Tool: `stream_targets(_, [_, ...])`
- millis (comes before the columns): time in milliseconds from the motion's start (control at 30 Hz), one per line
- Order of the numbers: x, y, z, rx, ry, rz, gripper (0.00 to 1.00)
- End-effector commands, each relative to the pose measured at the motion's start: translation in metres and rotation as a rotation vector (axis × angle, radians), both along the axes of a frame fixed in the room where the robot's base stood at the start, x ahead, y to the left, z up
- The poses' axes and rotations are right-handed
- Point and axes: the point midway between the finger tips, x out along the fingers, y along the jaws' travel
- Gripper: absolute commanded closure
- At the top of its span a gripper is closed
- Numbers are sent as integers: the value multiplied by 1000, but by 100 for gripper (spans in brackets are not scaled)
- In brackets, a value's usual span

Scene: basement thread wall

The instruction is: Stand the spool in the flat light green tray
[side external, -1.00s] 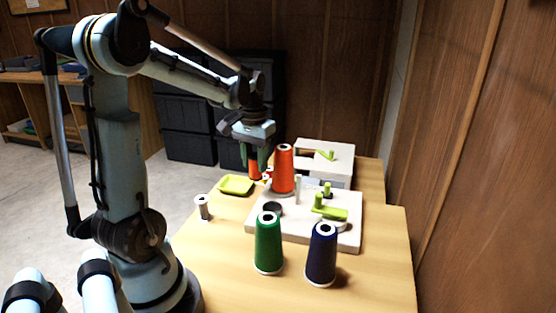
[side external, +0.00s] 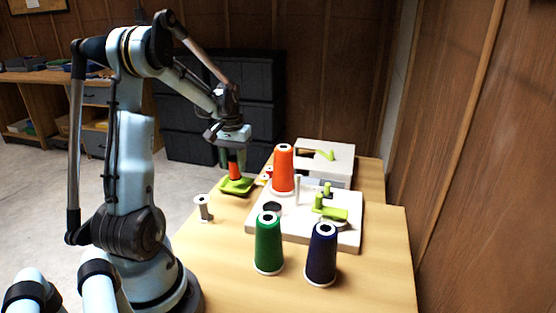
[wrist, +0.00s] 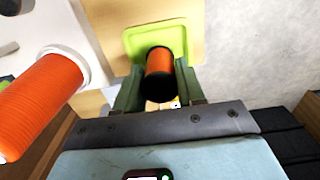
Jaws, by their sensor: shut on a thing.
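The spool (side external: 234,170), orange with dark ends, is shut between the fingers of my gripper (side external: 232,163), upright or nearly so. The flat light green tray (side external: 249,186) lies on the table at its far left edge, directly under the spool. In the wrist view the spool (wrist: 160,65) is seen from its dark top end, between the fingers of my gripper (wrist: 158,88), with the tray (wrist: 134,42) around and below it. The spool's lower end appears inside the tray's outline; I cannot tell whether it touches the floor.
A large orange cone (side external: 283,170) stands right of the tray on a white board (side external: 289,232). Green (side external: 268,245) and dark blue (side external: 322,258) cones stand nearer. A pale empty spool (side external: 203,208) stands near the table's left edge. The table's front right is clear.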

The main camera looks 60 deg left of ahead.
Motion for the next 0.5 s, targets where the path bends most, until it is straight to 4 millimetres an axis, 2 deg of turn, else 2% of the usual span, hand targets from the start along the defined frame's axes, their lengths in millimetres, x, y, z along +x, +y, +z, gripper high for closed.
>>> stream_targets(500, [0,0,-8,0,0,-1,82])
